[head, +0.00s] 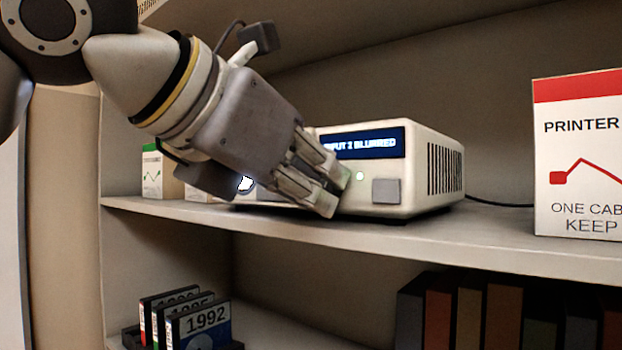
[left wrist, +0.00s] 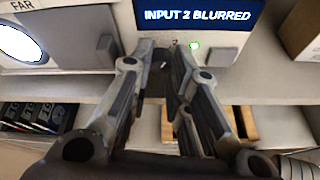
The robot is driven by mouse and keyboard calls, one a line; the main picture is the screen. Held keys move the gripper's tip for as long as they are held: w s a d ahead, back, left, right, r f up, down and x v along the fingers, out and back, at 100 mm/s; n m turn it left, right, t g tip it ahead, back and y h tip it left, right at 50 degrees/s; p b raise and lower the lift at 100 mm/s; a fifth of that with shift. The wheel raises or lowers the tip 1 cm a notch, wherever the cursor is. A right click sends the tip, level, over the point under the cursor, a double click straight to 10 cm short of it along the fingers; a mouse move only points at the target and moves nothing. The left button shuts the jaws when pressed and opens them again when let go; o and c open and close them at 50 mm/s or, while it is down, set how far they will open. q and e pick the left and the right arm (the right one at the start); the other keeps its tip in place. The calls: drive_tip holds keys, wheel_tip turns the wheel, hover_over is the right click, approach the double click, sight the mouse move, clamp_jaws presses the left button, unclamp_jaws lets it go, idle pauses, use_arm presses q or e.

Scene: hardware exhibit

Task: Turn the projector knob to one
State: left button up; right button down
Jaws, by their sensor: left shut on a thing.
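The projector (head: 420,150) is a cream box on the shelf. Its blue display (head: 365,143) is partly covered in the head view; in the left wrist view the display (left wrist: 197,14) reads "INPUT 2 BLURRED". My left gripper (head: 333,192) reaches in from the left, with its fingertips at the projector's front below the display. In the left wrist view its fingertips (left wrist: 164,56) are close together, shut on the knob, which they mostly hide. A small "2" shows just above them. A green light (left wrist: 194,44) glows to their right. My right gripper is not in view.
The shelf board (head: 480,235) runs under the projector. A printer box (head: 580,150) stands at the right, and a small green-topped box (head: 152,170) at the left. A grey square button (head: 386,191) is right of the fingers. Books (head: 470,310) and dated cases (head: 205,325) stand below.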

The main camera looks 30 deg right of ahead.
use_arm(q)
drive_tip(key=shift+f+b, duration=0.2)
drive_tip(key=shift+b, duration=0.3)
clamp_jaws()
drive_tip(key=n+g+b, duration=0.1)
drive_tip(key=n, duration=0.1)
drive_tip(key=n+g+h+b, duration=0.1)
drive_tip(key=b, duration=0.1)
drive_tip(key=shift+w+r+n, duration=0.15)
drive_tip(key=shift+w+n, duration=0.05)
drive_tip(key=shift+n, duration=0.2)
drive_tip(key=shift+a, duration=0.1)
drive_tip(key=o, duration=0.9)
unclamp_jaws()
drive_tip(key=v, duration=1.2)
drive_tip(key=shift+w, duration=0.2)
